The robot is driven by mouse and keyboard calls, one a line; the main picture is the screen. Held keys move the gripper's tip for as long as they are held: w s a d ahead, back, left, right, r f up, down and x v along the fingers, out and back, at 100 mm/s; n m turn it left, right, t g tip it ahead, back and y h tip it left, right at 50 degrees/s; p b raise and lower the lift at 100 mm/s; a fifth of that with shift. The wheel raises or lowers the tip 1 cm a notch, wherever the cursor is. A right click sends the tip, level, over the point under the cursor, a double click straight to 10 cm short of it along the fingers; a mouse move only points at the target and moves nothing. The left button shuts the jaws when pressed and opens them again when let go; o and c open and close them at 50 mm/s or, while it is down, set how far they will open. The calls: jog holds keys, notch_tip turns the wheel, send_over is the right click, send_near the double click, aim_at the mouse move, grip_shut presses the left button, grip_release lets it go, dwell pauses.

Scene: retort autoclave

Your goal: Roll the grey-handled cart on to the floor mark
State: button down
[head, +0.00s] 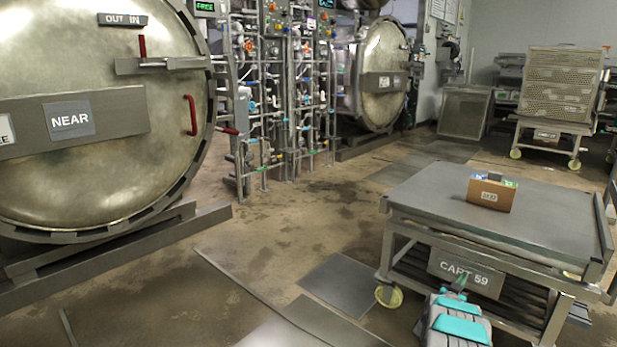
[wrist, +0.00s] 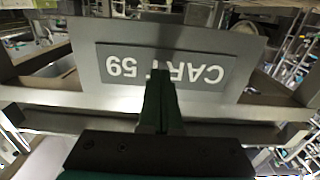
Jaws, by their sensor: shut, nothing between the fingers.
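A grey metal cart (head: 440,205) marked CART 59 stands at the right in the head view, on yellowish casters. Its label plate (head: 466,275) faces me and fills the upper wrist view (wrist: 120,65), upside down. I cannot make out a distinct grey handle. My gripper (head: 459,284) is at the cart's near side, in front of the label. In the wrist view my gripper (wrist: 160,80) is shut and empty, its fingertips overlapping the plate; whether they touch it I cannot tell. A flat dark grey rectangle (head: 338,284) lies on the floor left of the cart; whether it is the floor mark is unclear.
A small cardboard box (head: 490,195) sits on the cart top. The NEAR autoclave door (head: 90,110) is at left, a second round door (head: 383,70) farther back. Another cart (head: 550,126) carries a mesh basket at back right. Open floor (head: 300,215) lies between.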

aim_at(468, 271)
jog(key=shift+s, duration=0.1)
dwell(0.3)
jog(key=b+x, duration=0.1)
jog(key=x, duration=0.3)
jog(key=shift+w+d+f, duration=0.15)
jog(key=shift+w+d, duration=0.1)
jog(key=shift+w, duration=0.1)
jog(key=shift+x, duration=0.85)
dwell(0.7)
jog(key=shift+w+d+b, duration=0.1)
jog(key=shift+d+b, duration=0.05)
jog(key=shift+b, duration=0.25)
